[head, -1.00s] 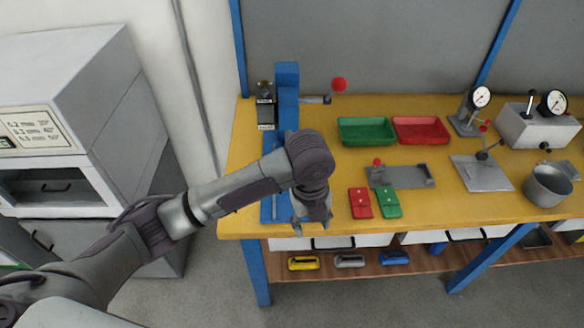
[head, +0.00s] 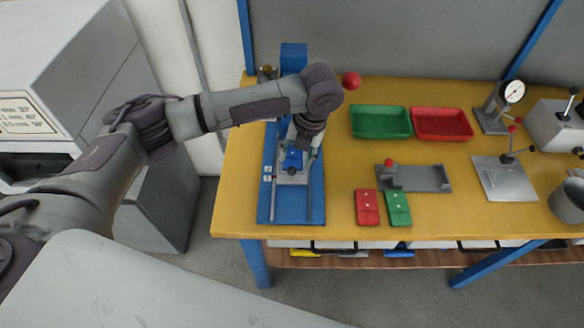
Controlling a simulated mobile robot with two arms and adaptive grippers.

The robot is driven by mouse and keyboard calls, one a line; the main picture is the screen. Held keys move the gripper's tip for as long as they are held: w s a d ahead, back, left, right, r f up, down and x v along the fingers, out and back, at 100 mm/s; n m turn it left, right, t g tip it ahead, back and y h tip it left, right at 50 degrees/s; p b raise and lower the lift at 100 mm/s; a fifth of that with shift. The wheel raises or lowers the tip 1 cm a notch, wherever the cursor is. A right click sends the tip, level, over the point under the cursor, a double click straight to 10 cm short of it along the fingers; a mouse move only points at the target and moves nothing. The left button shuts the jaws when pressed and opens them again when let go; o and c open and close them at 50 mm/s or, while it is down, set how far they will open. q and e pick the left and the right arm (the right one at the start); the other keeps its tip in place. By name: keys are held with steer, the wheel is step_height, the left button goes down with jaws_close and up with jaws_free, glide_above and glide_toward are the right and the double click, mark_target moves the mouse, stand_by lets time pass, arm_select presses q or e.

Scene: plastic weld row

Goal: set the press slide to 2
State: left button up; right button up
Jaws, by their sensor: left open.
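The blue press (head: 294,58) stands at the left end of the yellow bench, with a lever ending in a red ball. Its blue base (head: 290,212) carries two rails running toward the front edge. The press slide (head: 292,178), a grey plate with a blue part on it, sits on the rails about midway along the visible base. Small white labels (head: 267,173) lie beside the left rail, too small to read. My left gripper (head: 298,153) is open, pointing down over the slide's blue part; I cannot tell whether it touches. My arm hides the rear of the rails. My right gripper is not in view.
Green (head: 380,122) and red (head: 442,124) trays stand right of the press. A grey fixture (head: 425,178) and red (head: 367,207) and green (head: 398,208) blocks lie before them. Gauges, a metal plate and a pot stand further right. Bare bench lies between press and blocks.

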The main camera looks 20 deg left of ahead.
mark_target(293, 169)
arm_select(q)
steer(key=f, duration=0.3)
steer(key=a+f, duration=0.1)
steer(key=f, duration=0.2)
steer(key=shift+a+f+p, duration=0.1)
steer(key=shift+f+p, duration=0.15)
steer(key=shift+p, duration=0.05)
steer(key=shift+a+f, duration=0.1)
steer(key=shift+f, duration=0.2)
steer(key=c, duration=1)
jaws_close()
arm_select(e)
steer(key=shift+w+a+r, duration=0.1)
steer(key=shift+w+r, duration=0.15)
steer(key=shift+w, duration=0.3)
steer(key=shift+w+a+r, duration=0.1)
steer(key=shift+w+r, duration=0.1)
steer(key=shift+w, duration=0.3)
